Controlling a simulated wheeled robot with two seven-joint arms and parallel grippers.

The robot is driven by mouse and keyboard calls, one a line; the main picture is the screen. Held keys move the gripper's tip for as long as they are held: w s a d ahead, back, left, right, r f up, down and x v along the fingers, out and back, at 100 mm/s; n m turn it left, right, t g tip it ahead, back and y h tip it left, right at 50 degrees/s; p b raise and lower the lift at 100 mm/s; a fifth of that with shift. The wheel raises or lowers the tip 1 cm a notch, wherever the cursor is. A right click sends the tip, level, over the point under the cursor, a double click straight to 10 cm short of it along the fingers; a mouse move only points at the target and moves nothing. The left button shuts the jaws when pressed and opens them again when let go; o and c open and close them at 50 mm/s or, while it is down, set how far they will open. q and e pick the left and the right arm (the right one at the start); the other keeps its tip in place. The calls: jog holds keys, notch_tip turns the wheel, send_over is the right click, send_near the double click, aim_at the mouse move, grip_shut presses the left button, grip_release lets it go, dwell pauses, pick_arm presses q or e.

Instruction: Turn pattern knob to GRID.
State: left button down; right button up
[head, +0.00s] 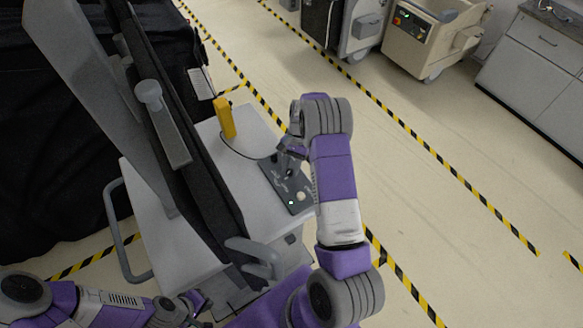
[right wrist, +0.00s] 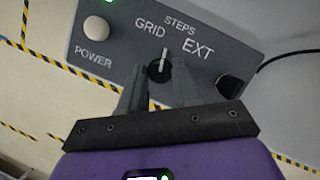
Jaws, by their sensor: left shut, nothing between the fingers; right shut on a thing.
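The dark grey control panel (head: 283,190) lies on the white cart top in the head view. In the right wrist view the panel (right wrist: 225,22) shows the labels GRID, STEPS and EXT around a dark pattern knob (right wrist: 160,69). The knob's white pointer line points up at STEPS, between GRID and EXT. My right gripper (right wrist: 160,78) is shut on the knob, one finger on each side; its fingers partly hide the knob. In the head view the right gripper (head: 287,165) is over the panel. My left gripper (head: 197,304) is shut and empty at lower left, away from the panel.
A round white POWER button (right wrist: 96,29) and a lit green light sit on the panel. A yellow handheld thing (head: 225,118) stands on the cart top (head: 245,190), with a black cable running toward the panel. A tall dark frame rises left of the panel.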

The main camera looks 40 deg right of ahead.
jog(key=n+g+b, duration=0.1)
jog(key=n, duration=0.2)
jog(key=shift+w+h, duration=0.1)
jog(key=shift+h, duration=0.2)
jog(key=shift+w+a+n+g+h+b, duration=0.1)
jog(key=shift+n+g+h+b, duration=0.2)
jog(key=shift+n, duration=0.65)
jog(key=shift+a+n+g+h+b, duration=0.1)
jog(key=shift+n+h+b, duration=0.3)
jog(key=shift+n, duration=0.55)
jog(key=o, duration=1)
jog(key=shift+o, duration=0.2)
jog(key=shift+r, duration=0.1)
jog(key=v, duration=0.7)
jog(key=shift+r+b, duration=0.2)
jog(key=shift+b, duration=0.15)
